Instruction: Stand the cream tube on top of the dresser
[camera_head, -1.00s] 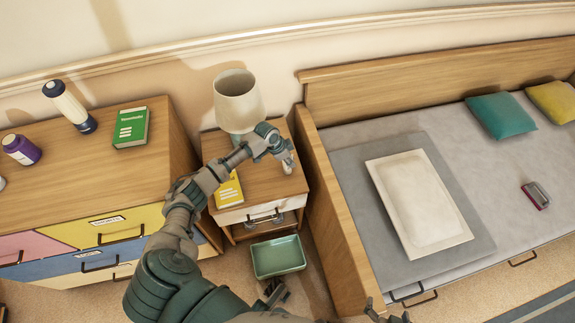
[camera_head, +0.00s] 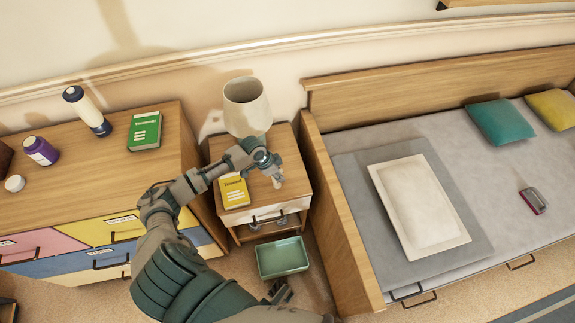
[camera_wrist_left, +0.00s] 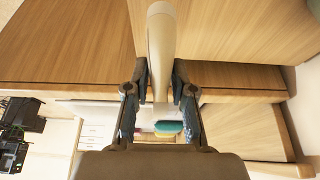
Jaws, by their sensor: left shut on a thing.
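A pale cream tube (camera_wrist_left: 162,45) is held between the two fingers of my left gripper (camera_wrist_left: 160,85) in the left wrist view. In the head view my left gripper (camera_head: 270,168) is above the nightstand, and the tube (camera_head: 278,182) shows only as a small pale piece below it, roughly upright. The dresser (camera_head: 75,195), with a wooden top and coloured drawers, stands at the left; the gripper is to its right.
The dresser top holds a white and blue bottle (camera_head: 88,112), a green book (camera_head: 145,130), a purple jar (camera_head: 41,151) and a white lid (camera_head: 15,183). The nightstand (camera_head: 285,148) holds a lamp (camera_head: 246,105) and a yellow book (camera_head: 233,191). The dresser's front middle top is bare.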

